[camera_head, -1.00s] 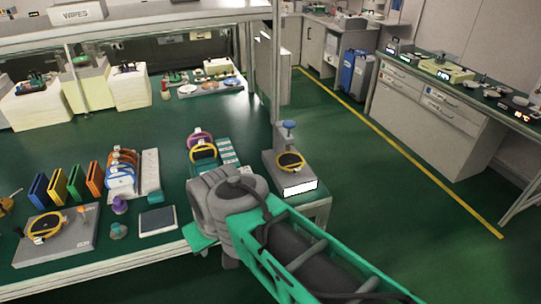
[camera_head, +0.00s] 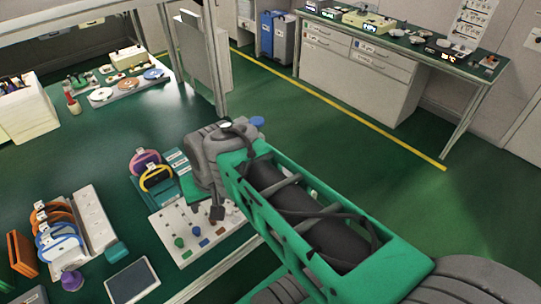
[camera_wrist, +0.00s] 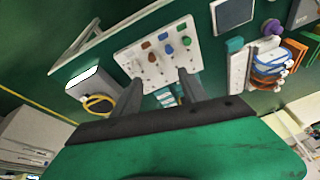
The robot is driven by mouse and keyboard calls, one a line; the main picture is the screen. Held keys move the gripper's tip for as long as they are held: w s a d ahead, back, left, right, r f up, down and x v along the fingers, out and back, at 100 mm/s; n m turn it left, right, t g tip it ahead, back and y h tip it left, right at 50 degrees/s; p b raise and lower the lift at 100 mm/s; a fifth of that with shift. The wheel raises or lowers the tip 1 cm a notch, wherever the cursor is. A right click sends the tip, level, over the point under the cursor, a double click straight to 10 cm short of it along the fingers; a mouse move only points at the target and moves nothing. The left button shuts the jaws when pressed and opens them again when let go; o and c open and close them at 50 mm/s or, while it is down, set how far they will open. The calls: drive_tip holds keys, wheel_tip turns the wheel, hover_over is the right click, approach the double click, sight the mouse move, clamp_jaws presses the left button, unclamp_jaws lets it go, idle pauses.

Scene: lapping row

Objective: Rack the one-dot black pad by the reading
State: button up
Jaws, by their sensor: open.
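A dark pad with a yellow rim (camera_wrist: 97,104) lies on a grey stand with a lit white display (camera_wrist: 90,80), left of my fingers in the wrist view. In the head view my arm hides that stand except its blue knob (camera_head: 257,121). A purple-rimmed pad (camera_head: 145,160) and a yellow-rimmed dark pad (camera_head: 157,178) stand upright beside a green labelled strip (camera_head: 178,163). Dots are too small to tell. My gripper (camera_wrist: 160,76) is open and empty above the bench, in front of a pale board with coloured knobs (camera_wrist: 158,50). The board also shows in the head view (camera_head: 200,215).
A grey rack (camera_head: 97,215) holds orange and blue pads upright at the left. A purple knob (camera_head: 72,281) and a dark tablet (camera_head: 132,280) lie near the front edge. A shelf post (camera_head: 215,70) rises behind my arm. Open floor lies to the right.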

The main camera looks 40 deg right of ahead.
drive_tip(key=w+d+f+m+t+y, duration=0.2)
drive_tip(key=w+d+f+m, duration=0.1)
drive_tip(key=d+f+m, duration=0.45)
drive_tip(key=w+d+f+m+t+y, duration=0.1)
drive_tip(key=w+d+f+m, duration=0.3)
drive_tip(key=d+m, duration=0.5)
drive_tip(key=s+d+f+m+t+h, duration=0.2)
drive_tip(key=s+d+m+t, duration=0.1)
drive_tip(key=d+m, duration=0.45)
drive_tip(key=s+d+f+m+t+h, duration=0.1)
drive_tip(key=s+d+f+m+t, duration=0.2)
drive_tip(key=d+m, duration=0.45)
drive_tip(key=shift+m+t, duration=0.4)
drive_tip(key=shift+m, duration=0.55)
drive_tip(key=w, duration=0.2)
drive_tip(key=w+a+f, duration=0.1)
drive_tip(key=w, duration=0.3)
drive_tip(key=shift+w+a+f, duration=0.3)
drive_tip(key=shift+w+a, duration=0.05)
drive_tip(key=shift+w, duration=0.05)
drive_tip(key=shift+c, duration=0.4)
clamp_jaws()
